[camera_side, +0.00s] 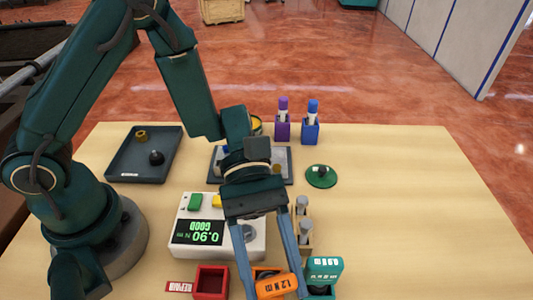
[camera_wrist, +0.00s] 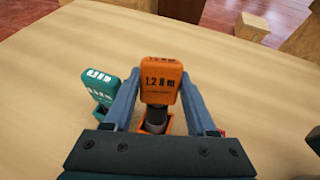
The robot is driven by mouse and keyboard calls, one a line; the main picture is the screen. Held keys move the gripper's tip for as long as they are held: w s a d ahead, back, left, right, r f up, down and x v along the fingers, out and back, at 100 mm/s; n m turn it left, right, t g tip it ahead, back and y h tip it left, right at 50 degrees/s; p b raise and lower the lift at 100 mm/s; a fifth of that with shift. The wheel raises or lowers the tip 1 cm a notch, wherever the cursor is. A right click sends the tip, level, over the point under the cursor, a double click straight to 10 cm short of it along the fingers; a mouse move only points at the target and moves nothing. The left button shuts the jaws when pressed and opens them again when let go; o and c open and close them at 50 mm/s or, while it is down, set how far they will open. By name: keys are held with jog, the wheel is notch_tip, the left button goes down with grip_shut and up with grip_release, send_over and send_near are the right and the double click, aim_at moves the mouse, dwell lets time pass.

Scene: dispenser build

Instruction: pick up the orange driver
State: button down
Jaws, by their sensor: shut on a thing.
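The orange driver (camera_side: 277,286), marked 1.2 N m, is between the two fingers of my gripper (camera_side: 272,268) at the front edge of the table. In the wrist view the driver (camera_wrist: 161,82) stands upright between the fingertips (camera_wrist: 160,90), with its dark lower part at an orange holder (camera_wrist: 155,123). My gripper is shut on the driver. How deep the driver's lower end sits in the holder is hidden.
A teal driver (camera_side: 325,270) stands close on the right. A red bin (camera_side: 210,282) is on the left, and a tester (camera_side: 216,229) reading 0.90 GOOD is behind it. A dark tray (camera_side: 133,170) lies at the back left. The table's right side is clear.

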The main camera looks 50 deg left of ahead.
jog(key=shift+r, duration=0.8)
notch_tip(320, 180, up, 2)
jog(key=shift+r, duration=0.1)
jog(key=w+a+r+n+t, duration=0.3)
jog(key=w+a+n+t, duration=0.15)
jog(key=a, duration=0.45)
jog(key=w+a+r+n+t+y, duration=0.1)
jog(key=w+a+r+n+t, duration=0.25)
jog(key=a+t, duration=0.35)
jog(key=w+a+r+n+t, duration=0.2)
jog(key=w+a+n+t, duration=0.25)
jog(key=a, duration=0.55)
jog(key=m+g+h, duration=0.2)
jog(key=m+g, duration=1.4)
jog(key=g, duration=0.6)
send_over(273, 276)
jog(key=w+a, duration=0.1)
jog(key=a, duration=0.1)
notch_tip(273, 276, down, 3)
jog(key=shift+f, duration=3.6)
